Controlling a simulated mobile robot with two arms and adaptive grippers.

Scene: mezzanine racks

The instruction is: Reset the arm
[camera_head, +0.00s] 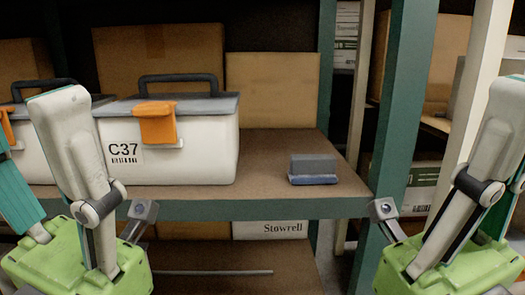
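My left gripper (38,150) is at the lower left, with its green body low and its fingers pointing up. One pale finger stands in front of a white case, and a teal finger leans out past the left edge. A gap shows between them, with nothing held in it. My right gripper (508,150) is at the lower right, in front of the rack's right side. One pale finger leans right toward the picture's edge. Its other finger is mostly hidden or cut off, so its opening cannot be judged.
A white case marked C37 (205,150) with orange latch stands on the brown shelf (270,192). A small grey-blue block (314,169) sits to its right. Cardboard boxes (272,90) stand behind. A green rack post (405,100) rises right. The shelf between case and block is clear.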

